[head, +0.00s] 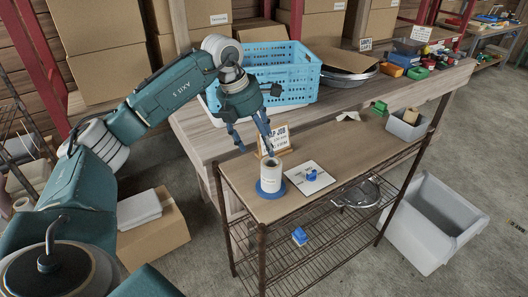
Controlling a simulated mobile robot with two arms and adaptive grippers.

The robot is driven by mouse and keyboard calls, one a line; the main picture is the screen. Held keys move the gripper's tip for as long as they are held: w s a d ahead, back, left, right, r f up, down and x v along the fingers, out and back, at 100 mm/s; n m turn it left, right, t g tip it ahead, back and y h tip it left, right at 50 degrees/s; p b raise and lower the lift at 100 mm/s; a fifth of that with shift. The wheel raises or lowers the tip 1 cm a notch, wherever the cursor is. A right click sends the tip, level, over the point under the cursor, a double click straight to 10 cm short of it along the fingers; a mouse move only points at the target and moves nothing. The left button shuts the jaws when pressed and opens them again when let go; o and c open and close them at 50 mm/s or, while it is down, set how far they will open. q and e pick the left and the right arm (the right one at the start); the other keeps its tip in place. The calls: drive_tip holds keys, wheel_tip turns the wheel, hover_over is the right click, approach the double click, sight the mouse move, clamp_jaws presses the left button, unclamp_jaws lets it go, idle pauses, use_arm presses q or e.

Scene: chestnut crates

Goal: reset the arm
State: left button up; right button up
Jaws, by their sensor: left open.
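My left gripper (254,142) is open, with its blue fingers pointing down over the near end of the wire-shelf rack's wooden top (263,205). One finger reaches close to a white-grey cylinder (271,173), which stands upright on a blue round base (268,194). I cannot tell whether that finger touches the cylinder. No object shows between the fingers. My left arm comes in from the left edge, bent over the floor. My right gripper is not in view.
A white board with a blue piece (308,183) lies beside the cylinder, near a small sign (278,139). A blue crate (290,77) stands on the bench behind. A grey bin (425,225) sits on the floor at right, and a cardboard box (155,238) at lower left.

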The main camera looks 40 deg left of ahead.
use_arm(q)
drive_tip(key=shift+v, duration=0.8)
